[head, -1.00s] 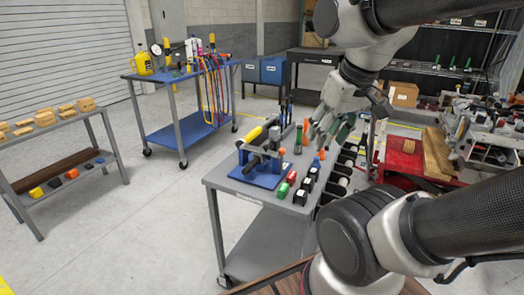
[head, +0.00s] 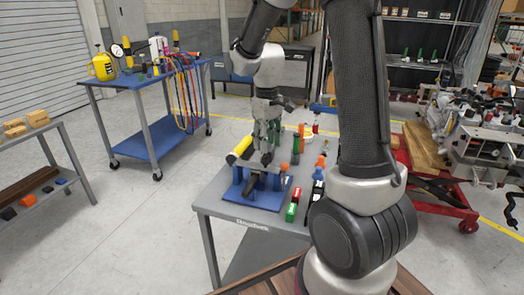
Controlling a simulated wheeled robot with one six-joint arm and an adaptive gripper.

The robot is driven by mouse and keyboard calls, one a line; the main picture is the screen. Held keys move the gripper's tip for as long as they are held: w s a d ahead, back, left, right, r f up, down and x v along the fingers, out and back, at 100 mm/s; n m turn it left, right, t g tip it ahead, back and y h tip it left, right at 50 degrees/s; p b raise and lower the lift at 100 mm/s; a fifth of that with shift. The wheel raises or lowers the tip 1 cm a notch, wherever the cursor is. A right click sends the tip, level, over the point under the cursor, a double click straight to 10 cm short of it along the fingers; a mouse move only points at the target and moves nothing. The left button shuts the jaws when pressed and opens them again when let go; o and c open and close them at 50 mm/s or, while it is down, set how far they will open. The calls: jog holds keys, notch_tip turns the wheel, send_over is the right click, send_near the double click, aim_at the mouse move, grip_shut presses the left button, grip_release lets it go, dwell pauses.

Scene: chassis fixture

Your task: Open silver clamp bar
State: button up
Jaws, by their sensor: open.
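The chassis fixture has a blue base (head: 278,198) and sits on the grey cart (head: 212,192). A yellow cylinder (head: 239,149) sticks out at its upper left. A dark bar-like part (head: 251,184) slants down at the fixture's front. I cannot tell at this size which part is the silver clamp bar; my gripper may hide some of it. My gripper (head: 266,154) points down over the fixture, open, with its fingers close to the fixture's top. I cannot tell whether they touch it.
Red and green blocks (head: 291,212) and several small black items stand right of the fixture. A green-handled tool (head: 296,147) stands behind it. A blue cart (head: 150,135) with hoses is at the left back, with free floor between.

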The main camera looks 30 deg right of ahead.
aim_at(265, 161)
jog(key=shift+w+r+n+t, duration=0.3)
jog(key=shift+w+r, duration=0.15)
jog(key=shift+w, duration=0.35)
jog(key=shift+f, duration=0.15)
notch_tip(265, 161, down, 8)
jog(key=shift+r, duration=0.2)
grip_shut()
